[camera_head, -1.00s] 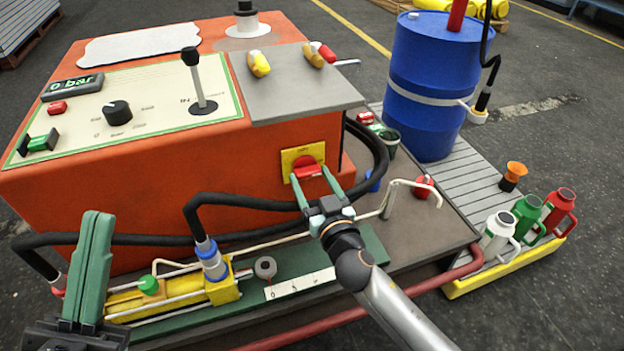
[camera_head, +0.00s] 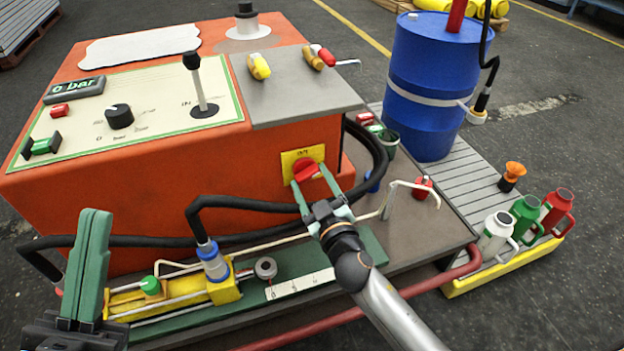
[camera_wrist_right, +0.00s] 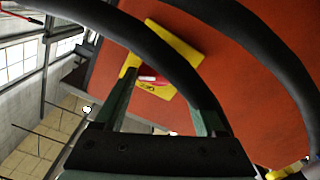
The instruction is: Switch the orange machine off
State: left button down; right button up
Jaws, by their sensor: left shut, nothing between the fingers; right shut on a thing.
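My right gripper (camera_head: 315,185) is shut on the red switch, one finger on each side; the knob looks tilted. In the right wrist view the yellow plate (camera_wrist_right: 187,52) shows between the fingers, partly behind a black hose. My left gripper (camera_head: 95,220) is at the lower left, its fingers together and empty, in front of the machine.
A black hose (camera_head: 250,206) runs along the machine's front and loops near my right gripper. A yellow cylinder (camera_head: 222,290) on a green base lies below. A bent pale pipe (camera_head: 408,186) stands right of my right gripper. A blue drum (camera_head: 428,125) and several flasks (camera_head: 497,232) stand right.

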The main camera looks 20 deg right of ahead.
jog(key=n+p, duration=0.1)
jog(key=n, duration=0.5)
jog(key=shift+r, duration=0.1)
jog(key=n+p, duration=0.1)
jog(key=n, duration=0.2)
jog(key=shift+n, duration=1.8)
jog(key=o, duration=1.3)
